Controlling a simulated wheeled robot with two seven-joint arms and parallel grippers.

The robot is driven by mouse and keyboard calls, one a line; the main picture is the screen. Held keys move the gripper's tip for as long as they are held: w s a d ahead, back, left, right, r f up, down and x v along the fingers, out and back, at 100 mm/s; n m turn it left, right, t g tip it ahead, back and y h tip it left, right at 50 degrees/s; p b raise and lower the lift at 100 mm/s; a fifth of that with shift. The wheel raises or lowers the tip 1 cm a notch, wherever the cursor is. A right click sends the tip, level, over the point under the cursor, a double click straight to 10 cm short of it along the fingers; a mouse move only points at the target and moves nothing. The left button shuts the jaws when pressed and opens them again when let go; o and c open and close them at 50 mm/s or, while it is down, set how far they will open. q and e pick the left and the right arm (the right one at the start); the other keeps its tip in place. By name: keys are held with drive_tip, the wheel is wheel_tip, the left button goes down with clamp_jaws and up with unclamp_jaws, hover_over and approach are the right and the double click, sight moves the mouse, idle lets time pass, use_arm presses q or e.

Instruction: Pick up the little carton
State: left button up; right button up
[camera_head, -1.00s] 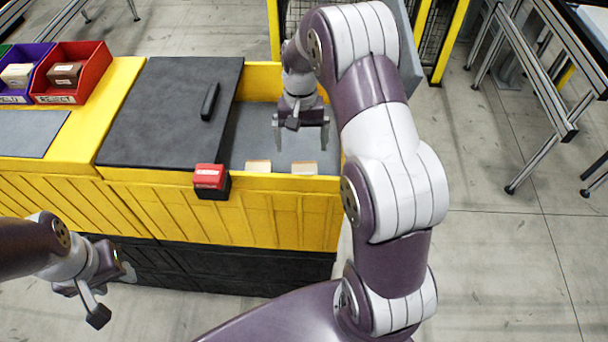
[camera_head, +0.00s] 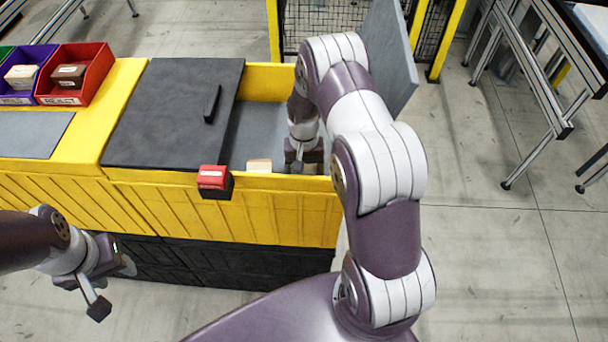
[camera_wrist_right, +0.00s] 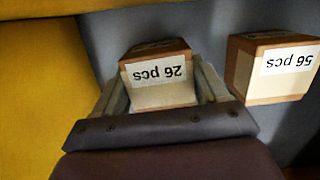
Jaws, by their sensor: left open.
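A small brown and cream carton labelled "26 pcs" (camera_wrist_right: 158,78) sits in the yellow bin, seen upside down in the right wrist view. My right gripper (camera_wrist_right: 157,88) has one finger on each side of it, with a narrow gap showing at the left finger. In the head view this gripper (camera_head: 303,165) is low inside the bin and hides that carton. A second carton, "56 pcs" (camera_wrist_right: 275,70), stands beside it; it also shows in the head view (camera_head: 259,166). My left gripper (camera_head: 115,287) is open and empty, in front of the bin.
The yellow bin wall (camera_head: 270,182) runs along the front. A dark lid (camera_head: 165,110) with a handle covers the bin's left part. A red and black block (camera_head: 214,181) is on the front edge. A red tray (camera_head: 92,83) and a purple tray (camera_head: 38,62) hold boxes at the far left.

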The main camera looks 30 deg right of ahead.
drive_tip(key=c, duration=0.4)
drive_tip(key=shift+o, duration=0.2)
drive_tip(key=shift+r, duration=0.1)
